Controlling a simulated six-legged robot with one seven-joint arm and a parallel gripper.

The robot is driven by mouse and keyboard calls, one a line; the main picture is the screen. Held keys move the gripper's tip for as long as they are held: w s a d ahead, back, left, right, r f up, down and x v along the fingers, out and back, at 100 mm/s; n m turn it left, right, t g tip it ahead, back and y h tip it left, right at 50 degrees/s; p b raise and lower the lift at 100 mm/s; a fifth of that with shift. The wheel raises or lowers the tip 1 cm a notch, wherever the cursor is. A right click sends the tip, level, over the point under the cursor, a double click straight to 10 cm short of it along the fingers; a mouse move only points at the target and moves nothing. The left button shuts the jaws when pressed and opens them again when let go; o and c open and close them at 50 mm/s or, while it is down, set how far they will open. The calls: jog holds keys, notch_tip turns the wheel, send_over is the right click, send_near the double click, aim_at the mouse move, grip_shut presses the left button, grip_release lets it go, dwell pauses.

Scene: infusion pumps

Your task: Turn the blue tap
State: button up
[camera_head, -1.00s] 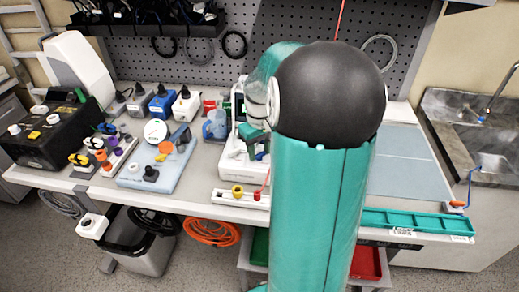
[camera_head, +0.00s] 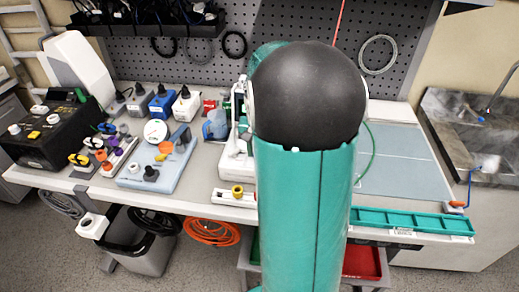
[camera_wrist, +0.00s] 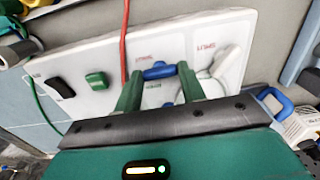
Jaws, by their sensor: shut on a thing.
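The blue tap (camera_wrist: 158,70) sits on a white panel (camera_wrist: 120,45) in the wrist view. My gripper (camera_wrist: 160,74) has its green fingers on either side of the tap and is shut on it. The tap's handle lies roughly crosswise between the fingertips, and its lower part is partly hidden. In the head view my arm covers the tap and my gripper. Only the left part of the white device (camera_head: 236,160) shows there, beside my arm.
A red tube (camera_wrist: 124,45) crosses the panel just left of my fingers. A white knob (camera_wrist: 226,62), a green switch (camera_wrist: 96,80) and a black switch (camera_wrist: 62,88) are on the same panel. In the head view, a blue-grey mat (camera_head: 400,165) lies clear at right.

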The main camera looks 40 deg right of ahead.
dwell(0.4)
jog(key=shift+r, duration=0.1)
jog(key=o, duration=1)
notch_tip(320, 180, up, 14)
jog(key=shift+f, duration=0.15)
jog(key=s+a+r+n+t, duration=0.1)
jog(key=a+n, duration=0.1)
jog(key=a, duration=0.5)
jog(key=s+a+r+n+t, duration=0.1)
jog(key=s+a+n, duration=0.1)
jog(key=a, duration=0.6)
jog(key=s+a+f+n+t, duration=0.1)
jog(key=s+a+n, duration=0.1)
jog(key=a, duration=0.2)
jog(key=s+a+f+n+t, duration=0.1)
jog(key=s+a+n, duration=0.1)
jog(key=s+a, duration=0.1)
jog(key=s+a+f+n+t, duration=0.1)
jog(key=s+a+f+n, duration=0.1)
jog(key=a, duration=0.3)
jog(key=shift+s+a+t, duration=0.3)
jog(key=shift+s+a, duration=0.1)
jog(key=shift+s, duration=0.15)
